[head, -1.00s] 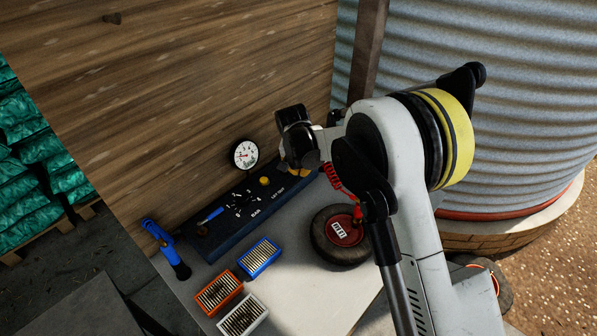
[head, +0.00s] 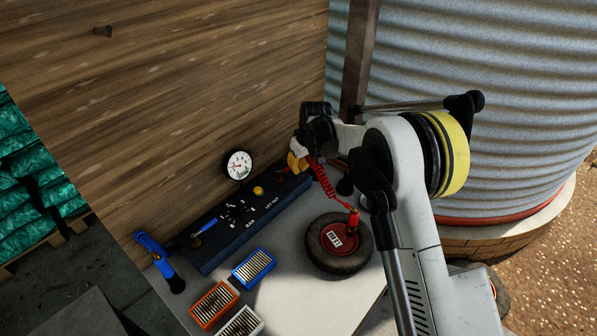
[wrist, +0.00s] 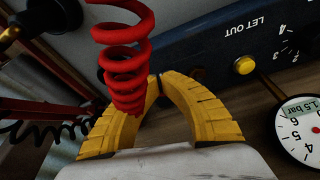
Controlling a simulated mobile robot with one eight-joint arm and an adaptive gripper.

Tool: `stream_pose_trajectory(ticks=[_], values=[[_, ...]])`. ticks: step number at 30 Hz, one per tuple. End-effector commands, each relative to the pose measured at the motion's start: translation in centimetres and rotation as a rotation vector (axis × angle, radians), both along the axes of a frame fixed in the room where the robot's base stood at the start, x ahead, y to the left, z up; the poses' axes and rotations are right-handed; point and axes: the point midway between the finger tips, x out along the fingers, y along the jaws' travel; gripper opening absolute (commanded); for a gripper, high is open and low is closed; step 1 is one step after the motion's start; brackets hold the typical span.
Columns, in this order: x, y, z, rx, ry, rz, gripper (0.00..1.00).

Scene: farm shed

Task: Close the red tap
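My gripper (head: 297,162) has yellow fingers and hangs by the right end of the dark blue panel (head: 225,233), close to the wooden wall. In the wrist view the fingers (wrist: 159,80) arch together and their tips meet or nearly meet. Whether anything thin sits between the tips is hidden. A small red part (head: 283,173) shows on the panel just left of my gripper in the head view; it may be the red tap, but it is too small to tell. A red coiled hose (wrist: 125,55) hangs across the left finger in the wrist view.
A round gauge (head: 238,165) stands behind the panel, with a yellow button (head: 258,191) in front. A small wheel (head: 340,262), blue box (head: 254,268), orange box (head: 213,304) and blue-handled tool (head: 158,258) are on the table. A corrugated tank (head: 480,60) rises at the right.

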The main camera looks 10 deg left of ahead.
Motion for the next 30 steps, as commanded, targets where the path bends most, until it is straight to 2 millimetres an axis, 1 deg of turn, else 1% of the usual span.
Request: stream_pose_trajectory(ticks=[6, 15, 30], values=[[0.9, 0.5, 0.0, 0.001, -0.001, 0.126, 0.00], [1.4, 0.8, 0.0, 0.000, 0.000, 0.120, 0.00], [1.5, 0.8, 0.0, 0.000, 0.000, 0.118, 0.00]])
